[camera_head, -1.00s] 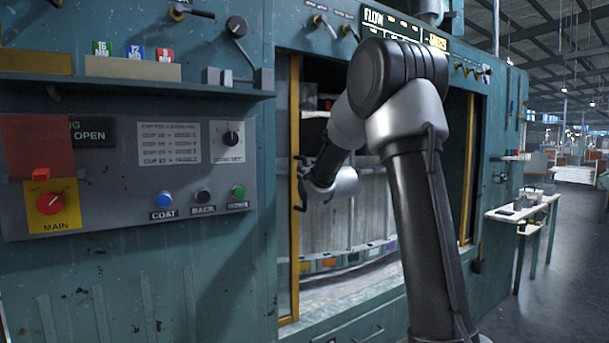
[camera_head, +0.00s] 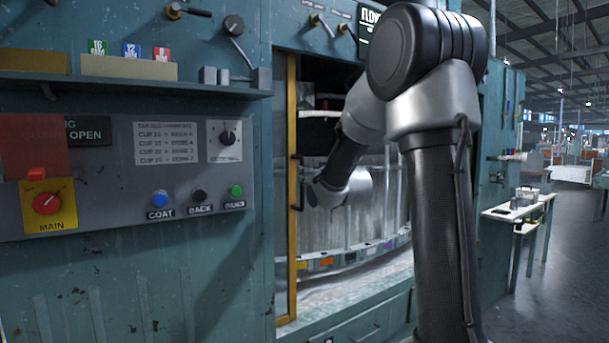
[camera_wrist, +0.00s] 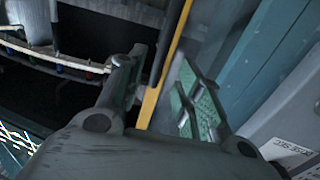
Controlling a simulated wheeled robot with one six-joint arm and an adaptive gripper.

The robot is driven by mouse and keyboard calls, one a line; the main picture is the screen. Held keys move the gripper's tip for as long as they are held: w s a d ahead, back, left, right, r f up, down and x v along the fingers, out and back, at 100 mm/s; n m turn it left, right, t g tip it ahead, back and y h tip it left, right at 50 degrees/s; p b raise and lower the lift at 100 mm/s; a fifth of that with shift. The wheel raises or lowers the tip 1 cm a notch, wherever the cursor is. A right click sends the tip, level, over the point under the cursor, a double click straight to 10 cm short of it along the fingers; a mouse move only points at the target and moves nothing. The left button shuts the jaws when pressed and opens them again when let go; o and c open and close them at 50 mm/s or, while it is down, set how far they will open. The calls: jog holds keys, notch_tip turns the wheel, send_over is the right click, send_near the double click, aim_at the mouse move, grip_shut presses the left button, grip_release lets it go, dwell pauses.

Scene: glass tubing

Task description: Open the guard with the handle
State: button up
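The guard's yellow-edged frame (camera_head: 288,120) stands at the left side of the machine opening. Its dark upright bar handle (camera_head: 296,183) sits on that frame in the head view. My gripper (camera_head: 312,192) is just right of the handle, with its fingers mostly hidden by the wrist. In the wrist view my gripper (camera_wrist: 165,95) has its two fingers well apart, with nothing seen gripped. The yellow edge (camera_wrist: 165,65) runs behind the gap between them.
A control panel (camera_head: 100,165) with a red main switch (camera_head: 46,203) and several buttons is left of the opening. A curved drum with coloured tabs (camera_head: 345,258) is inside. A small table (camera_head: 515,212) stands at right, beside open floor.

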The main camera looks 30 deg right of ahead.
jog(key=s, duration=0.4)
jog(key=shift+s+a, duration=0.15)
jog(key=shift+s, duration=0.25)
